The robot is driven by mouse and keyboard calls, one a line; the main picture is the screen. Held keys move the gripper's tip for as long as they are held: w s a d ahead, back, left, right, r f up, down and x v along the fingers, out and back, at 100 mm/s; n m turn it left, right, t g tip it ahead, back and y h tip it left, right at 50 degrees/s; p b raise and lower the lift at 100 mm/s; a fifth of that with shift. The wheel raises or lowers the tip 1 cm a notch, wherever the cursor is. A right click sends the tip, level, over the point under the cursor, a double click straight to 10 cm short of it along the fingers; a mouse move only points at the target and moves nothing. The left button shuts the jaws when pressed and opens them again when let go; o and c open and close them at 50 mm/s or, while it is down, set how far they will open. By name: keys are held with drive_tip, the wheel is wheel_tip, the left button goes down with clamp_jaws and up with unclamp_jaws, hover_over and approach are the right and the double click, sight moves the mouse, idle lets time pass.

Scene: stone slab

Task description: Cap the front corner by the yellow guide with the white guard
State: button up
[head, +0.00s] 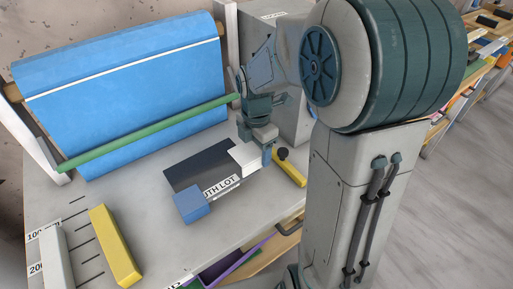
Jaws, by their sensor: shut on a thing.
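The dark slab (196,168) lies flat on the light worktop, with a white label strip along its front edge. The white guard (243,159) is at the slab's right end. My gripper (266,148) is shut on it from above, and one finger shows on its right side. I cannot tell whether the guard is seated on the corner or just above it. A yellow guide (292,173) with a black knob lies just right of the guard. A blue guard (192,206) sits at the slab's front left corner.
A yellow bar (115,246) and a pale grey block (55,258) lie at the left by ruled marks. A blue roll (125,85) and a green rod (150,134) stand behind. An open drawer (235,262) is below the front edge. My arm hides the right side.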

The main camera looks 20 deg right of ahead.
drive_tip(key=shift+f+b, duration=0.85)
drive_tip(key=shift+f, duration=0.5)
drive_tip(key=o, duration=1.1)
drive_tip(key=shift+c, duration=0.2)
wheel_tip(320, 180, up, 14)
drive_tip(key=p, duration=0.1)
drive_tip(key=s+f+m+t, duration=0.1)
drive_tip(key=s+f+m, duration=0.1)
drive_tip(key=s+m, duration=0.5)
drive_tip(key=s+f+m+t, duration=0.1)
drive_tip(key=s+m, duration=0.5)
drive_tip(key=m, duration=0.9)
drive_tip(key=shift+s+a+f+t+p, duration=0.2)
drive_tip(key=shift+s+f+t+p, duration=0.2)
drive_tip(key=shift+f, duration=0.4)
